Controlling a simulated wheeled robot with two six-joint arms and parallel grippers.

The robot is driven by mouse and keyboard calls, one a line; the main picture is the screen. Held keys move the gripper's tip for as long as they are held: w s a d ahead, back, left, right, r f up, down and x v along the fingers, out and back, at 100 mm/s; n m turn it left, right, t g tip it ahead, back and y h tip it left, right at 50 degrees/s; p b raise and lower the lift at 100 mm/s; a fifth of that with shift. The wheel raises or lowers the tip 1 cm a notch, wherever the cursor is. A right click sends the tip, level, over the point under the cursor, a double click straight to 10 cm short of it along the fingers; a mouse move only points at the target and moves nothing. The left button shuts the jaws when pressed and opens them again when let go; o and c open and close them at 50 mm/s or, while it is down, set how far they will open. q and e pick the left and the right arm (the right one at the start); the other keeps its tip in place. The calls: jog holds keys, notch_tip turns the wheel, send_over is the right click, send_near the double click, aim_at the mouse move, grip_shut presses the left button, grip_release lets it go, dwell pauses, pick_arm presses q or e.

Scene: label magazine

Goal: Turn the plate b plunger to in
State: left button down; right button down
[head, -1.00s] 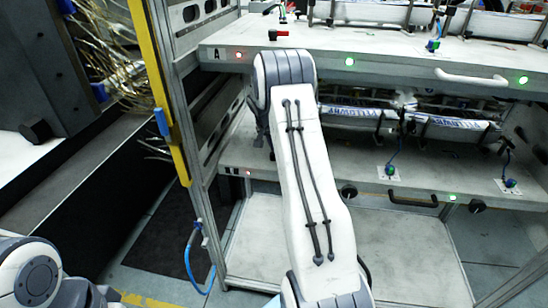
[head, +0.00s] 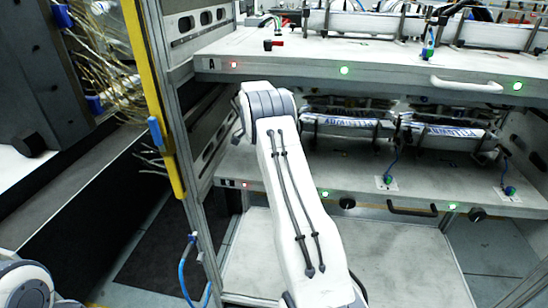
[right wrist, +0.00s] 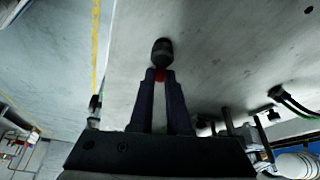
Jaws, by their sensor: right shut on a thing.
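The plunger shows in the right wrist view as a dark rounded knob (right wrist: 162,48) with a red part below it, against a pale grey plate surface. My right gripper (right wrist: 161,74) is shut on it, with the two dark fingers on either side of the red part. In the head view my right arm reaches over the left end of the lower plate (head: 300,186), which I take to be plate b. The arm hides the right gripper and the plunger there. My left gripper is out of view; only part of its arm shows at the bottom left.
The upper plate (head: 390,68) carries a red-and-black lever (head: 273,44) and a white handle (head: 466,83). Label holders (head: 345,124) stand on the lower plate. A yellow post (head: 150,90) and grey frame are at left. A blue cable (head: 184,270) hangs low.

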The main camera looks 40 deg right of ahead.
jog(key=shift+s+a+m+g+y+p, duration=0.1)
jog(key=shift+m+g+y+p, duration=0.3)
jog(key=shift+m, duration=0.55)
jog(key=shift+s+a+m+g+y+p, duration=0.1)
jog(key=shift+m+y+p, duration=0.1)
jog(key=shift+m+p, duration=0.55)
jog(key=shift+m, duration=0.3)
jog(key=c, duration=0.9)
grip_release()
